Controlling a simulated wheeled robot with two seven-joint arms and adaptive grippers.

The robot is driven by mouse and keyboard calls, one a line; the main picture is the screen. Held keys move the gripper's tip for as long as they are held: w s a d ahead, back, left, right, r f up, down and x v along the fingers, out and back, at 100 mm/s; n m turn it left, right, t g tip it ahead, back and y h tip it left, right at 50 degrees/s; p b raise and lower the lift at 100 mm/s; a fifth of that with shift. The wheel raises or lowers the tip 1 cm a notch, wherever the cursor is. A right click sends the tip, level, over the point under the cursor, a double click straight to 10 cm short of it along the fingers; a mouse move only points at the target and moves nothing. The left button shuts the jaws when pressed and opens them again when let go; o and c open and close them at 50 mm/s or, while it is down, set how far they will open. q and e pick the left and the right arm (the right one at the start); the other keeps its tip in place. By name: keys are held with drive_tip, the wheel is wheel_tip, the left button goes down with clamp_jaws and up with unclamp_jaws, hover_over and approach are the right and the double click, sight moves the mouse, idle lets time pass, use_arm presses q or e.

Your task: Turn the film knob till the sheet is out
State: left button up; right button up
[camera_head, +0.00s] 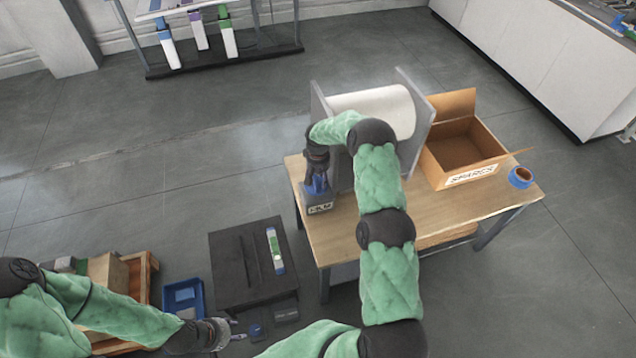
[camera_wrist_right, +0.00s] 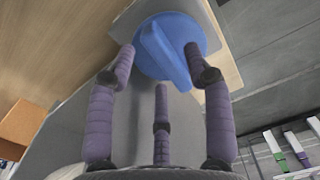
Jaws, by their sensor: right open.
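The blue film knob (camera_wrist_right: 176,52) is a round disc with a raised grip bar, seen large in the right wrist view. In the head view it shows as a bit of blue (camera_head: 319,188) above a grey plate lettered FILM (camera_head: 320,208) at the table's left end. My right gripper (camera_wrist_right: 160,66) is open, its three purple-grey fingers spread around the knob; I cannot tell whether they touch it. The white film roll (camera_head: 372,108) sits between two upright grey panels (camera_head: 415,135), partly hidden by my right arm. No loose sheet is visible. My left gripper (camera_head: 236,332) appears open and empty at the bottom.
The wooden table (camera_head: 460,208) also carries an open cardboard box (camera_head: 440,163) lettered SPARES and a blue tape roll (camera_head: 521,177). A dark low stand (camera_head: 235,270) with a green-and-white item (camera_head: 275,250) and a blue tray (camera_head: 184,297) are left of the table.

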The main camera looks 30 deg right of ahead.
drive_tip(key=shift+f, duration=1.15)
clamp_jaws()
